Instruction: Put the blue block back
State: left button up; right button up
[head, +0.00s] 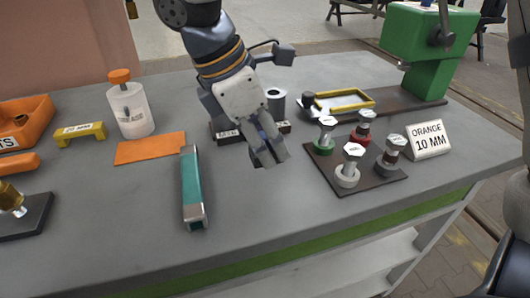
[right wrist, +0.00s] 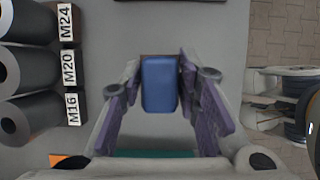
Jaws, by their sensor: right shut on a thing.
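My right gripper (head: 266,152) comes down from the top over the middle of the grey bench. In the right wrist view the blue block (right wrist: 159,84) sits between the two purple-padded fingers of the right gripper (right wrist: 160,88), which is shut on it. In the head view the fingers and wrist hide the block. I cannot tell whether the block touches the bench. My left gripper is not in view.
Grey cylinders (right wrist: 20,68) labelled M24, M20 and M16 stand close by. A dark board (head: 368,182) with several bolts, a sign (head: 428,140) and a green machine (head: 425,50) are right. A teal-sided tool (head: 192,188) and orange plate (head: 150,148) lie left.

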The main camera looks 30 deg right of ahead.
jog(key=shift+w+d+f, duration=0.1)
jog(key=shift+d+f, duration=0.05)
jog(key=shift+f, duration=0.8)
jog(key=shift+w+d+f, duration=0.1)
jog(key=shift+f, duration=0.8)
jog(key=shift+f, duration=0.1)
jog(key=o, duration=1.1)
jog(key=v, duration=1.2)
